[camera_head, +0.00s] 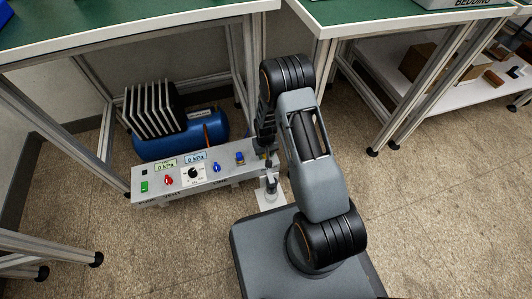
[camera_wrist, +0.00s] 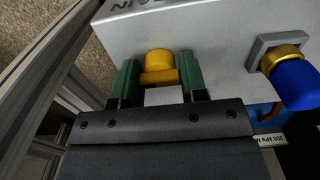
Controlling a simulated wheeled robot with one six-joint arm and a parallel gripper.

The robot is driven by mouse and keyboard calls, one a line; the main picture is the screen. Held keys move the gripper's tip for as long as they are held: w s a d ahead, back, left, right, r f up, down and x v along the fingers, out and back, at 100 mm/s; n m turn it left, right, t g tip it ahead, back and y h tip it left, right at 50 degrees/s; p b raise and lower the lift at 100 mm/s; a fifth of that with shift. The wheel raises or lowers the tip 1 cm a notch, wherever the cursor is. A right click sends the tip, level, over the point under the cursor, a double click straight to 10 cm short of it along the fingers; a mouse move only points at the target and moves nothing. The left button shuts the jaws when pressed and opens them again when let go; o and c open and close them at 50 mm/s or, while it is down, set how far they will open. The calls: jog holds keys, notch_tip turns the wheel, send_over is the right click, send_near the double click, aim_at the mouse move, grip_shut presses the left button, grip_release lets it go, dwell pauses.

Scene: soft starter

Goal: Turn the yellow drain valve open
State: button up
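The yellow drain valve (camera_wrist: 159,65) sticks out of the light grey panel box (camera_wrist: 215,30) in the wrist view. My gripper (camera_wrist: 160,75) has its two green fingers on either side of the valve, one left and one right. The valve's lower part nearly fills the space between them. I cannot tell whether both fingers touch it. In the head view my gripper (camera_head: 269,178) is at the right end of the box (camera_head: 200,175), and my arm hides most of the valve there.
A blue valve knob (camera_wrist: 295,82) with a gold collar sits right of my gripper in the wrist view. The box carries a red knob (camera_head: 169,181), a black dial and a green switch. A blue tank (camera_head: 190,136) lies behind. Table legs stand left and right.

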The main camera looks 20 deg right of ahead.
jog(key=c, duration=0.4)
jog(key=shift+o, duration=0.2)
jog(key=shift+m, duration=0.3)
jog(key=m+p, duration=0.1)
jog(key=m, duration=0.2)
jog(key=shift+m, duration=0.4)
jog(key=m, duration=0.3)
jog(key=shift+m, duration=0.3)
jog(key=m+p, duration=0.1)
jog(key=m, duration=0.4)
jog(key=shift+m, duration=2.4)
jog(key=o, duration=0.8)
